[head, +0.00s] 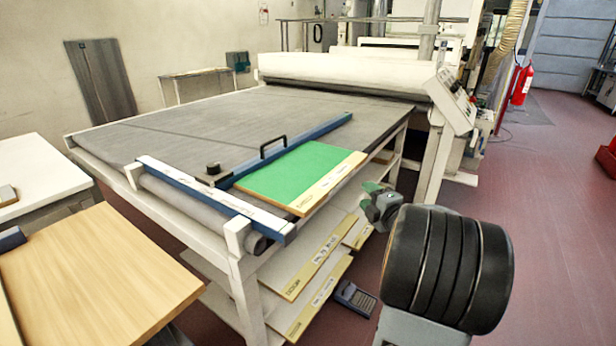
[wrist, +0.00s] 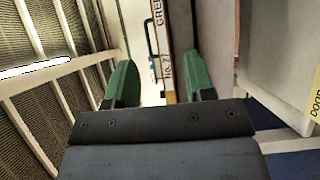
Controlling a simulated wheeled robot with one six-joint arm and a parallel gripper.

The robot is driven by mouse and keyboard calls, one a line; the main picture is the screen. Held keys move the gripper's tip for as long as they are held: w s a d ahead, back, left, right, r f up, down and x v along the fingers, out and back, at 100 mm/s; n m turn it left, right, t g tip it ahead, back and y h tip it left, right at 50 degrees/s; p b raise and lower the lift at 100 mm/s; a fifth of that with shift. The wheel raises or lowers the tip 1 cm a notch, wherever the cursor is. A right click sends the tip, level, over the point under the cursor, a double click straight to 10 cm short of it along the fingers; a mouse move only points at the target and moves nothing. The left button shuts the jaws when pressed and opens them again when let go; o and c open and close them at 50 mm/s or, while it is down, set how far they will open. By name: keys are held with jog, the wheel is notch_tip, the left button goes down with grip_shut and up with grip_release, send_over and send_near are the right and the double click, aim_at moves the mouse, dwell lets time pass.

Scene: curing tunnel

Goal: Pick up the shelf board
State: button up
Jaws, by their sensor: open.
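A green-faced board (head: 292,172) with a pale labelled edge lies on the grey belt table, its near right edge at the table's side. Several pale boards (head: 312,262) with labelled yellow edges lie on shelves under the table. I cannot read in the head view which label names the shelf board. My gripper (head: 378,198) is open and empty, just right of the green board's edge and apart from it. In the wrist view its green fingers (wrist: 158,82) stand either side of a labelled edge (wrist: 162,50) reading "GREE" and "No. 7". Another edge (wrist: 315,100) there reads "DOOR".
A blue and white bar (head: 205,198) and a blue rail with a black handle (head: 272,146) border the green board. A wooden-topped table (head: 95,275) stands front left. A grey device (head: 355,298) lies below the shelves.

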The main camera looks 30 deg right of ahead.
aim_at(346, 178)
jog(key=w, duration=1.2)
jog(key=shift+w+d, duration=0.1)
jog(key=shift+w, duration=0.1)
jog(key=shift+c, duration=0.2)
grip_shut()
jog(key=shift+r, duration=0.15)
